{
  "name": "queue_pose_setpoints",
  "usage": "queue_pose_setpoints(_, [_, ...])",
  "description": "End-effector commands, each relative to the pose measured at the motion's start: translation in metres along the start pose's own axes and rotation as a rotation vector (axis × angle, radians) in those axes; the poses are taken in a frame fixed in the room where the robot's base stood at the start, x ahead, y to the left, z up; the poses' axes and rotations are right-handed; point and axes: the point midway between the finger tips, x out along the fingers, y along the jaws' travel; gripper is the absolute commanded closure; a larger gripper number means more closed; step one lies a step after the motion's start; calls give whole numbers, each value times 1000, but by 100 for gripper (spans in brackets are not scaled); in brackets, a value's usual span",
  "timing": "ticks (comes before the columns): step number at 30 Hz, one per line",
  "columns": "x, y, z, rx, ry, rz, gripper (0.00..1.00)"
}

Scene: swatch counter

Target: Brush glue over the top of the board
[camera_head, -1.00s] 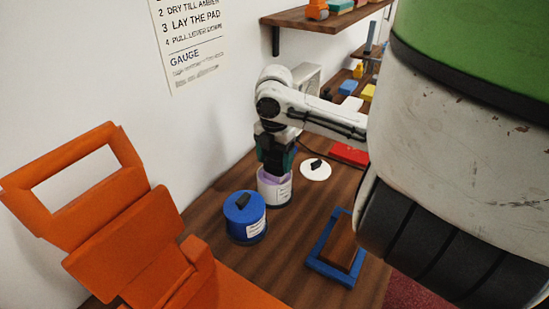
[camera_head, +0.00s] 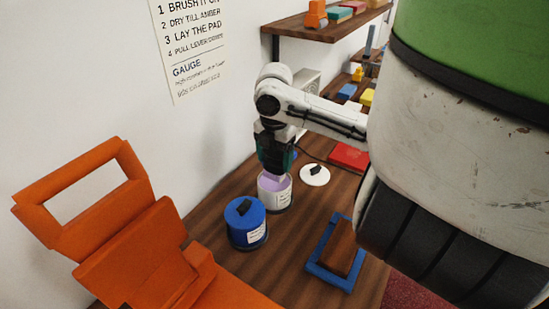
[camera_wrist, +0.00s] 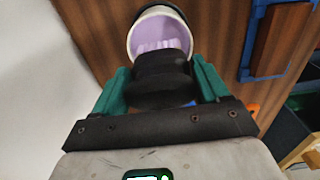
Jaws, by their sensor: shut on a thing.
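My gripper (camera_head: 272,165) is shut on a black-handled brush (camera_wrist: 162,80), held between its teal fingers in the wrist view. The brush points down at the open white pot (camera_head: 278,198), which has a lilac inside; the pot also shows in the wrist view (camera_wrist: 137,28). Lilac bristles show at the pot's mouth; how deep they reach is hard to tell. The brown board (camera_head: 341,247) lies in a blue frame (camera_head: 331,281) right of and nearer than the pot. It also shows at the upper right of the wrist view (camera_wrist: 282,40).
A blue lidded pot (camera_head: 246,225) stands left of the open pot. A white lid with a black knob (camera_head: 315,177) lies to its right, and a red block (camera_head: 349,157) lies behind. A large orange lever press (camera_head: 135,245) fills the lower left. A shelf (camera_head: 320,22) hangs above.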

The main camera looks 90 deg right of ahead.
Motion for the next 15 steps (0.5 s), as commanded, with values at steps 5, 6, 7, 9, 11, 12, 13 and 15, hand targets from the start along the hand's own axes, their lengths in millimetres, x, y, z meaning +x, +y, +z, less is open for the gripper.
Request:
queue_pose_setpoints(5, [-17, 0, 0, 0, 0, 2, 50])
queue_pose_setpoints(6, [-20, 0, 0, 0, 0, 2, 50])
queue_pose_setpoints(7, [-22, 0, 0, 0, 0, 2, 50])
queue_pose_setpoints(9, [-27, 0, 0, 0, 0, 2, 50])
queue_pose_setpoints(11, [-31, 0, 0, 0, 1, 2, 50])
queue_pose_setpoints(12, [-34, 0, 0, 0, 1, 2, 50])
queue_pose_setpoints(13, [-36, 0, 0, 0, 1, 1, 50])
queue_pose_setpoints(15, [-40, 0, 0, 0, 1, 1, 50])
